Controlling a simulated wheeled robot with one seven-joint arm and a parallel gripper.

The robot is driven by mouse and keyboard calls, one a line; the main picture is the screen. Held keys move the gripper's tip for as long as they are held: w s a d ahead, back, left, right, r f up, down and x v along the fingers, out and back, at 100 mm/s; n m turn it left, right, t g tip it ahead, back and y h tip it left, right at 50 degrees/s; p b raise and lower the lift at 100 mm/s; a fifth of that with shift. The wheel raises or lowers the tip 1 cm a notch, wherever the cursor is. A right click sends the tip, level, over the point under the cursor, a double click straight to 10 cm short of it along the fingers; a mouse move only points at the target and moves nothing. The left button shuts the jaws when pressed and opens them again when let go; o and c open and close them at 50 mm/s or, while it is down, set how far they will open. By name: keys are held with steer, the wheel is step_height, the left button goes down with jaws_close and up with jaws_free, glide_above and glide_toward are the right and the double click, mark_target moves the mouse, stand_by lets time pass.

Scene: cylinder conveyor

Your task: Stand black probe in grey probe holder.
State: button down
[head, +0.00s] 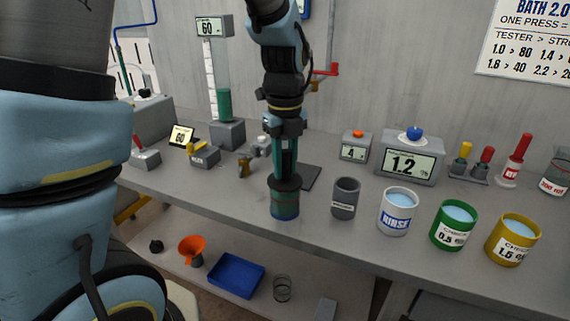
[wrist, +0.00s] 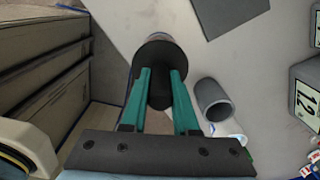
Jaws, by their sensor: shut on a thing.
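My gripper (head: 285,172) hangs over the front of the bench with its teal fingers pointing down. It is shut on the black probe (head: 284,185), whose wide dark top shows between and beyond the fingertips in the wrist view (wrist: 158,55).
Right of the holder stand the white rinse cup (head: 396,212), a green cup (head: 452,226) and a yellow cup (head: 512,240). A display box (head: 410,160) reading 1.2 is behind them. A dark flat pad (head: 311,176) lies behind my gripper. A blue tray (head: 236,277) sits on the shelf below.

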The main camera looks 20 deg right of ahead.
mark_target(285, 150)
steer(key=shift+r, duration=0.1)
stand_by(0.3)
steer(key=shift+r+p, duration=2.05)
steer(key=shift+r, duration=0.35)
steer(key=shift+r, duration=0.1)
steer(key=shift+r+p, duration=2.05)
steer(key=shift+r, duration=0.3)
steer(key=shift+d, duration=0.1)
